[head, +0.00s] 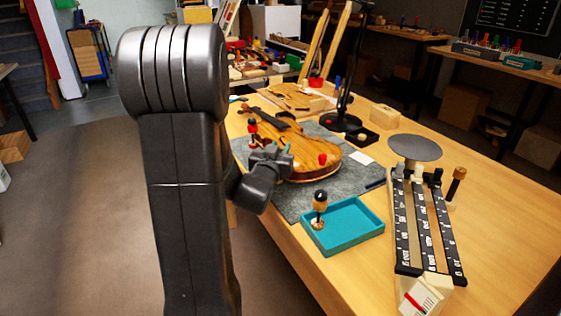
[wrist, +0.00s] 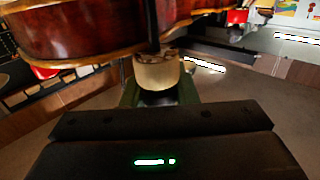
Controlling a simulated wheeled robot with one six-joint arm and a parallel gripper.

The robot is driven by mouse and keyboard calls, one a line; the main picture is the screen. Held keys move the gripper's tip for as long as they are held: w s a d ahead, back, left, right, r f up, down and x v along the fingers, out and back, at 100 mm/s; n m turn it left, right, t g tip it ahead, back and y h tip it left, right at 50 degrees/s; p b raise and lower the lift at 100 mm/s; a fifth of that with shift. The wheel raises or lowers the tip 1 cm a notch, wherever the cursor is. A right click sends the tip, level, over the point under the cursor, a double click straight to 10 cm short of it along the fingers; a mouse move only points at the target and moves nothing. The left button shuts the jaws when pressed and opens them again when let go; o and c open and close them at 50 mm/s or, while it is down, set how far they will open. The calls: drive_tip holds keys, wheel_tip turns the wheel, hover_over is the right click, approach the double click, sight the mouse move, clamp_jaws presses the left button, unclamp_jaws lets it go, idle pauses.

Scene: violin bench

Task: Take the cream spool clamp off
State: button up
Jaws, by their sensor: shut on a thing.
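The violin body (head: 312,165) lies on a grey mat on the bench; its reddish-brown side fills the top of the wrist view (wrist: 90,30). The cream spool (wrist: 157,72) of a clamp sits just under the violin's lower edge, with a dark rod (wrist: 152,25) rising from it beside the rib. My gripper (head: 273,160) is at the violin's near edge, its greenish fingers on both sides of the cream spool in the wrist view. It is shut on that spool. In the head view the gripper and arm hide the cream clamp's lower part.
Red spool clamps stand at the violin's edge (head: 252,127) and on its right part (head: 322,159). A teal tray (head: 357,243) holds a black-topped clamp (head: 320,205). A dark lamp stand (head: 341,122) rises behind, and a rack of black strips (head: 445,230) lies right.

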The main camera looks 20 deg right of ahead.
drive_tip(key=shift+f+n+t+y+b, duration=0.1)
drive_tip(key=shift+n+t+y+b, duration=0.45)
drive_tip(key=shift+b, duration=0.3)
drive_tip(key=shift+w+y, duration=0.1)
drive_tip(key=shift+y, duration=0.25)
drive_tip(key=o, duration=1)
drive_tip(key=v, duration=1.4)
drive_tip(key=shift+w, duration=0.1)
drive_tip(key=x, duration=1.4)
